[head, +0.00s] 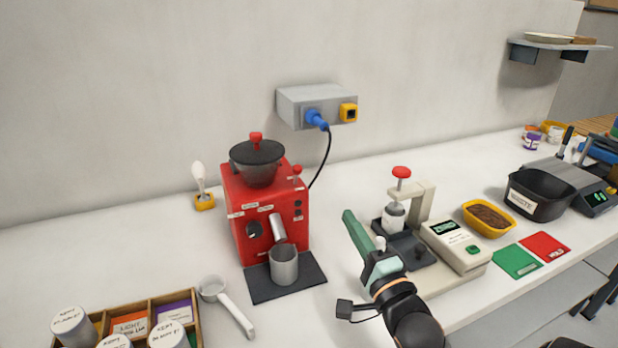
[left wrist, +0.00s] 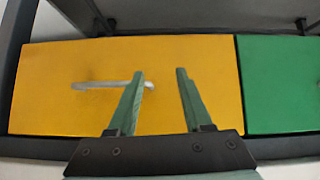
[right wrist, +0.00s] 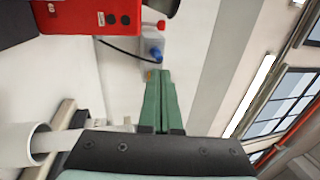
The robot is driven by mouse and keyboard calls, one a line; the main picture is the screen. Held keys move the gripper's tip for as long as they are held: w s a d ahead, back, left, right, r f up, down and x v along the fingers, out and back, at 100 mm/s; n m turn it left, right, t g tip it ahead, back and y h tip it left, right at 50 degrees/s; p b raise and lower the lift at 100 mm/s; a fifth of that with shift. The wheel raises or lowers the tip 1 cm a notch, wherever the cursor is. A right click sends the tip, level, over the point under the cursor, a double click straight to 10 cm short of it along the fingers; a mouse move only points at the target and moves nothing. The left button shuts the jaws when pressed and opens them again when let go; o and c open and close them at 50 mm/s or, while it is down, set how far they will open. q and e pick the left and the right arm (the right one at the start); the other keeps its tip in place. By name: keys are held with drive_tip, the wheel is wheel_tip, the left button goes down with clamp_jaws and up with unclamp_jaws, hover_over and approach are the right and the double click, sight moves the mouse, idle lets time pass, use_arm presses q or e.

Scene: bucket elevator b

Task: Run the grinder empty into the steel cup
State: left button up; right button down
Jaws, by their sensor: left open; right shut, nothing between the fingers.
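The red grinder (head: 262,213) stands against the back wall, with a dark lidded hopper (head: 257,162) on top and a metal spout on its front. The steel cup (head: 284,265) stands upright on a dark mat (head: 262,288) under the spout; its inside is hard to see. My right gripper (head: 356,228) is shut and empty, right of the grinder and apart from it. It also shows in the right wrist view (right wrist: 157,88), with a corner of the grinder (right wrist: 85,14) at top left. My left gripper (left wrist: 160,76) is open and empty, in front of a yellow drawer front (left wrist: 60,60) with a pale handle.
A blue plug (head: 316,120) sits in the grey wall box, its black cord running toward the grinder. A press-like device (head: 428,200) stands right of my right gripper. A white scoop (head: 228,302) and a wooden box (head: 201,325) with labelled cups lie at front left.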

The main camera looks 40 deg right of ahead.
drive_tip(key=p, duration=0.2)
approach(297, 176)
drive_tip(key=w+d+r, duration=0.3)
drive_tip(key=w+d, duration=0.1)
drive_tip(key=shift+w+a+r, duration=0.1)
drive_tip(key=shift+w+a, duration=0.35)
drive_tip(key=shift+a, duration=0.05)
drive_tip(key=shift+w, duration=0.15)
